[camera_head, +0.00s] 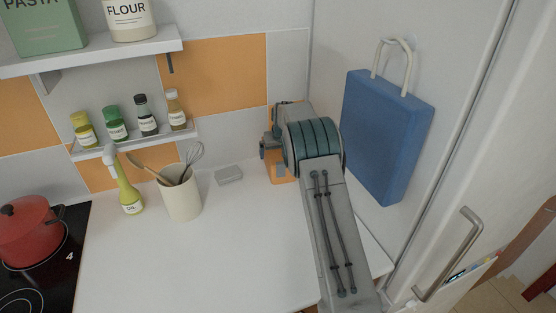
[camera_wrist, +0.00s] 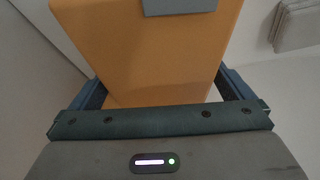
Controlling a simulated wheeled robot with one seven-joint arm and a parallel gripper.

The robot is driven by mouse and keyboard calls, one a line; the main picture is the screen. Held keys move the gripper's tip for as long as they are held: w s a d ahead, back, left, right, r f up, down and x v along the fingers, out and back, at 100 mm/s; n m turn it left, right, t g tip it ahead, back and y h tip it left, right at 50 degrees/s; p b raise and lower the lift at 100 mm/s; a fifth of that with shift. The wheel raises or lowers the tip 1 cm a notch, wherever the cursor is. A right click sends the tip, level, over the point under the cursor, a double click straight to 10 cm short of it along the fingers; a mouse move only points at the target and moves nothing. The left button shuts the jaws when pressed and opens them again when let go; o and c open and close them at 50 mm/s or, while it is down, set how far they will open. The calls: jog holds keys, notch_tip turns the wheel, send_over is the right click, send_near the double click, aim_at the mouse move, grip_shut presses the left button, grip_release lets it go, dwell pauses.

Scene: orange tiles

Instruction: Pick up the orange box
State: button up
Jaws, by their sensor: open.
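The orange box (camera_wrist: 150,50) fills the middle of the wrist view, with a grey-blue patch on its face at the top. My gripper (camera_wrist: 163,90) is open, with one finger on each side of the box. Whether the fingers touch it I cannot tell. In the head view only orange parts of the box (camera_head: 284,180) show at the back of the white counter by the wall. My arm and gripper (camera_head: 275,148) hide most of it.
A small grey block (camera_head: 229,175) lies left of the box. A utensil pot (camera_head: 182,198), an oil bottle (camera_head: 130,197) and a red pot (camera_head: 30,230) stand farther left. A spice shelf (camera_head: 135,140) is above. A blue bag (camera_head: 385,135) hangs at the right. The front counter is clear.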

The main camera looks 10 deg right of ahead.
jog(key=shift+w+f, duration=0.15)
jog(key=shift+f, duration=0.2)
jog(key=c, duration=0.9)
jog(key=shift+r, duration=0.1)
jog(key=shift+c, duration=0.2)
